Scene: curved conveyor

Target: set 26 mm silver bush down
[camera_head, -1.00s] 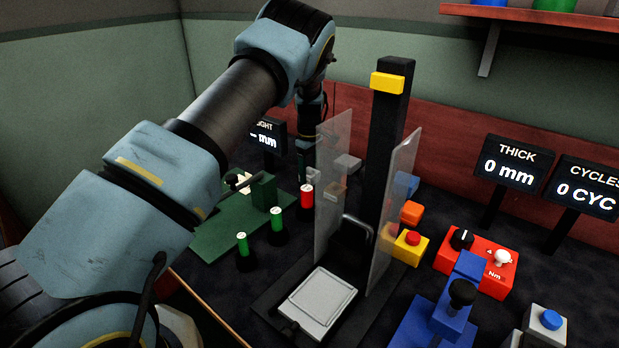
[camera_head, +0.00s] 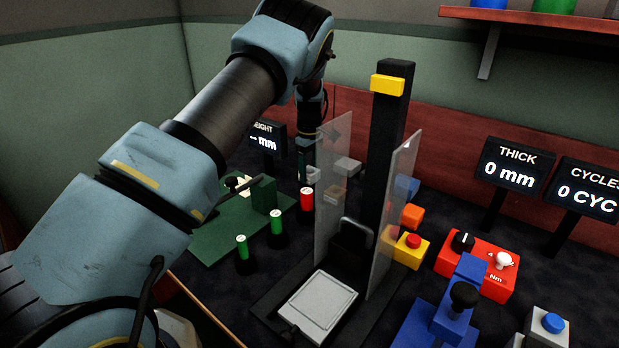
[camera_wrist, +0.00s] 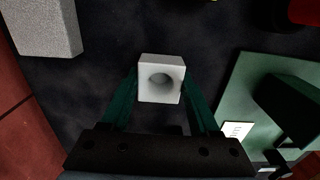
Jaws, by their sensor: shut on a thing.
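The silver bush (camera_wrist: 161,80) is a pale square block with a round hole, seen from above in the wrist view. My gripper (camera_wrist: 160,92) is shut on it, with one green finger on each side. In the head view the bush (camera_head: 311,175) shows small below my wrist, just left of the clear panel. Dark mat lies around it; I cannot tell whether its underside touches the mat.
A grey block (camera_wrist: 45,25) lies at upper left in the wrist view. The green fixture (camera_head: 265,192) and several red and green cylinders (camera_head: 306,199) stand nearby. A clear panel (camera_head: 330,200) and black column (camera_head: 388,150) stand to the right.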

